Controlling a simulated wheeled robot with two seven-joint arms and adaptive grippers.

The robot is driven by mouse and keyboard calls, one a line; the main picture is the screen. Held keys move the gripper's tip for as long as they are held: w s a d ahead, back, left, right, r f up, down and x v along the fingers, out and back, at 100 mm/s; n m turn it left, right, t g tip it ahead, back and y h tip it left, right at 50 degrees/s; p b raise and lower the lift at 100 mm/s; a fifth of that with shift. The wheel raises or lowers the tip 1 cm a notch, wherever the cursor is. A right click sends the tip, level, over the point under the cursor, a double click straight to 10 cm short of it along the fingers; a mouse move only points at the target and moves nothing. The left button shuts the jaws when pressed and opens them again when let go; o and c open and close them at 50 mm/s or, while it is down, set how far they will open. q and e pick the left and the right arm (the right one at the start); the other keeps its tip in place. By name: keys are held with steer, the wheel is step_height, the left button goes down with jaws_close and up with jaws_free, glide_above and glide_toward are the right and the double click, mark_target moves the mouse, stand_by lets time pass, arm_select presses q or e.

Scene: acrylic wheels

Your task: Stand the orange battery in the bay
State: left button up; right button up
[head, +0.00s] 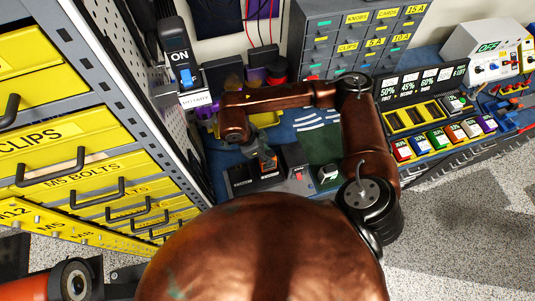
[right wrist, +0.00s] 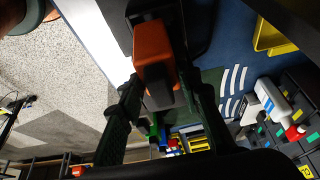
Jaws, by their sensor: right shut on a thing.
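The orange battery (right wrist: 153,50) shows large in the right wrist view, an orange block with a darker grey part below it, between the two fingers of my right gripper (right wrist: 165,112). The gripper is shut on it. In the head view my right gripper (head: 264,158) points down at a low black unit (head: 240,178) on the blue bench; the battery is mostly hidden there by the fingers. A dark body lies close behind the battery in the wrist view. I cannot tell whether the battery is inside the bay or just over it. My left gripper is not in view.
A grey block with a red part (head: 297,160) stands right of the black unit. A yellow slotted rack (head: 413,117) and a row of coloured blocks (head: 437,138) lie farther right. A pegboard (head: 185,135) and yellow drawers (head: 60,150) close off the left.

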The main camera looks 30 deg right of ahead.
steer(key=shift+f+b, duration=1.85)
steer(key=shift+b, duration=0.55)
stand_by(1.4)
stand_by(0.5)
steer(key=o, duration=1.4)
steer(key=shift+c, duration=0.2)
steer(key=shift+r, duration=0.1)
steer(key=v, duration=1.2)
